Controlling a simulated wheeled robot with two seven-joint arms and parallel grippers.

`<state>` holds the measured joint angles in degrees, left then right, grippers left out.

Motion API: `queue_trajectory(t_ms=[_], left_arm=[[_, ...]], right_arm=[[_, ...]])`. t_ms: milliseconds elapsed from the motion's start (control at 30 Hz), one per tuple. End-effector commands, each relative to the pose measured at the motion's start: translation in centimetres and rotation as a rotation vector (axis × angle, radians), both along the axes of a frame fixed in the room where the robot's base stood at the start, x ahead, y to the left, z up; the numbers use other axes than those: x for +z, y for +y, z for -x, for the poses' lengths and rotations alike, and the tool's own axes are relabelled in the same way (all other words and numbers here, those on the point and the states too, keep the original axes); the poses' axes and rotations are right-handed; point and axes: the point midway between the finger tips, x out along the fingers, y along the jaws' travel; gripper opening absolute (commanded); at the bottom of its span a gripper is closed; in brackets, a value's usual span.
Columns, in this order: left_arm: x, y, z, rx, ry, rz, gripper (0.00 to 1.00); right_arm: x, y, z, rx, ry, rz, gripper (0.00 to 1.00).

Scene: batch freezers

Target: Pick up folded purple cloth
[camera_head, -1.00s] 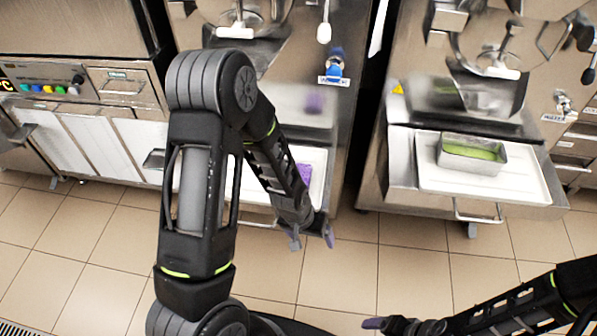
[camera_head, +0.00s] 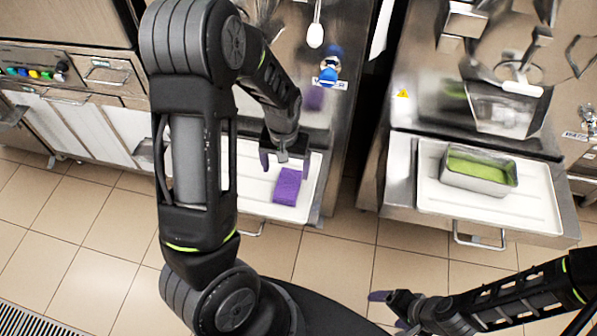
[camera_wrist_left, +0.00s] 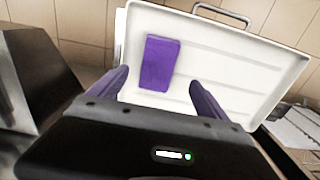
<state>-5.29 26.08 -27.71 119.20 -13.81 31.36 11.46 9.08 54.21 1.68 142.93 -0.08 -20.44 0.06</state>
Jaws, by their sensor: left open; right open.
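The folded purple cloth (camera_head: 287,187) lies flat on a white tray (camera_head: 247,183) on the ledge of the left machine. It also shows in the left wrist view (camera_wrist_left: 160,63), on the tray's surface beyond my fingers. My left gripper (camera_head: 285,168) is open and empty, above the tray just behind the cloth in the head view. In the left wrist view its two purple fingertips (camera_wrist_left: 158,80) are spread apart, with the cloth ahead between and above them, not touching. My right gripper (camera_head: 388,310) is at the lower right, open and empty, away from both trays.
A metal pan (camera_head: 478,169) with green contents stands on the right machine's white tray (camera_head: 440,200). A tray handle (camera_head: 480,238) juts out in front. The left machine's steel front (camera_head: 335,120) rises behind my left gripper. Tiled floor (camera_head: 330,265) between is clear.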

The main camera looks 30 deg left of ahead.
Motion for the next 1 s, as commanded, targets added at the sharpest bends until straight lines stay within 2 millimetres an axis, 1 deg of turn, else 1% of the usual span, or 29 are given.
queue_trajectory(t_ms=[333,433,600,900,1000], left_arm=[[-0.1,0.0,0.0,0.0,0.0,0.001,0.87],[-0.7,0.0,0.0,0.0,0.002,0.001,0.87],[-2.5,-0.1,0.1,-0.001,0.002,0.001,0.87],[-2.7,-0.1,0.0,-0.001,0.0,0.001,0.87],[-3.1,-0.1,0.0,-0.001,0.001,0.0,0.87]], right_arm=[[0.0,0.0,0.1,0.001,0.002,0.0,0.83],[0.0,0.0,0.1,0.0,0.001,0.0,0.83],[-0.1,0.0,0.1,0.0,0.001,0.0,0.83],[-0.1,0.0,0.1,0.0,0.001,0.0,0.83],[0.0,0.0,0.1,0.0,0.001,0.0,0.83]])
